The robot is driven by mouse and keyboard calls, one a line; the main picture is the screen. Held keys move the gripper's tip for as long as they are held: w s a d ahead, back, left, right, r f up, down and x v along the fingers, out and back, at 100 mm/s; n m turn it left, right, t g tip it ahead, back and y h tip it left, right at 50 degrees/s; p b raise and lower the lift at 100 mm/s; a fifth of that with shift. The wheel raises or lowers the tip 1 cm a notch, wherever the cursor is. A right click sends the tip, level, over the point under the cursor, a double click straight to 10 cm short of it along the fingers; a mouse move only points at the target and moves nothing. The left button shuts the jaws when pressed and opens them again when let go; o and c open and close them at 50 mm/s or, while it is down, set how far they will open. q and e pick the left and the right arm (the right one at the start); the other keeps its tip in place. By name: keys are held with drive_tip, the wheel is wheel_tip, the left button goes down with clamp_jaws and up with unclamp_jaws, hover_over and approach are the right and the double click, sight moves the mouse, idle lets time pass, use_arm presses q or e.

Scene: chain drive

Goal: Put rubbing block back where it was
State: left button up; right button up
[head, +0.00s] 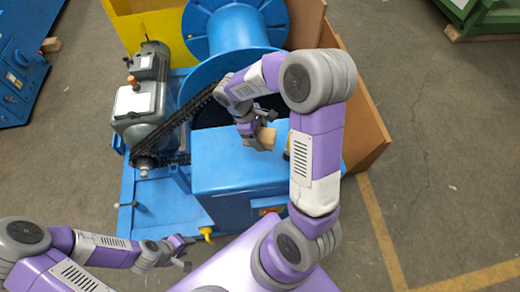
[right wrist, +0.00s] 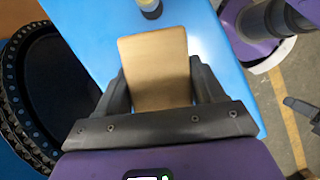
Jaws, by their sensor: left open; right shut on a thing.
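The rubbing block (head: 264,137) is a tan, wood-coloured block. It also fills the middle of the right wrist view (right wrist: 156,68). My right gripper (head: 252,133) is shut on it, with one finger on each side. The block is over the blue box top (head: 220,165); I cannot tell whether it touches the surface. My left gripper (head: 183,252) is open and empty at the lower left, in front of the blue machine and apart from it.
A dark chain (head: 205,97) runs beside the blue drum (head: 235,30) to the grey motor (head: 140,100). Tan panels (head: 365,125) stand at the right.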

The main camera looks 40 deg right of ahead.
wheel_tip(320, 180, down, 8)
drive_tip(key=shift+w+r+b, duration=0.1)
drive_tip(key=shift+r+b, duration=0.15)
drive_tip(key=shift+b, duration=0.4)
drive_tip(key=shift+f, duration=0.15)
drive_tip(key=o, duration=1.1)
drive_tip(key=shift+r, duration=0.4)
drive_tip(key=p+v, duration=0.2)
drive_tip(key=v, duration=0.9)
drive_tip(key=shift+w+a+r, duration=0.15)
drive_tip(key=shift+r, duration=0.1)
